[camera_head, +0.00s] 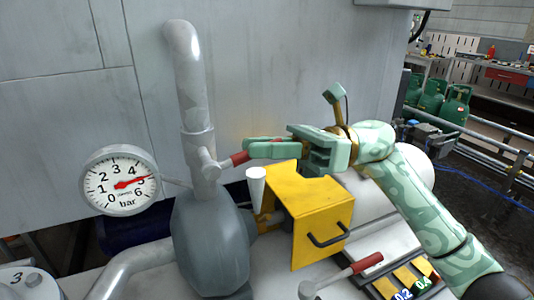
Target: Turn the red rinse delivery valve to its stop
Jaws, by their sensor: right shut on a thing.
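A valve lever with a red grip (238,158) sticks out to the right from the grey upright pipe (190,85), above the dark grey pump body (211,240). My right gripper (254,149) comes in from the right and is shut on the outer end of this red lever. Its fingers hide that end. The lever slopes slightly up towards the gripper. My left gripper is not in view.
A pressure gauge (120,181) left of the pipe points near 5 bar. Below my right gripper are a white cone (256,183) and a yellow box with a black handle (318,215). Another red-gripped lever (366,263) sits lower right. Green gas bottles (454,105) stand behind.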

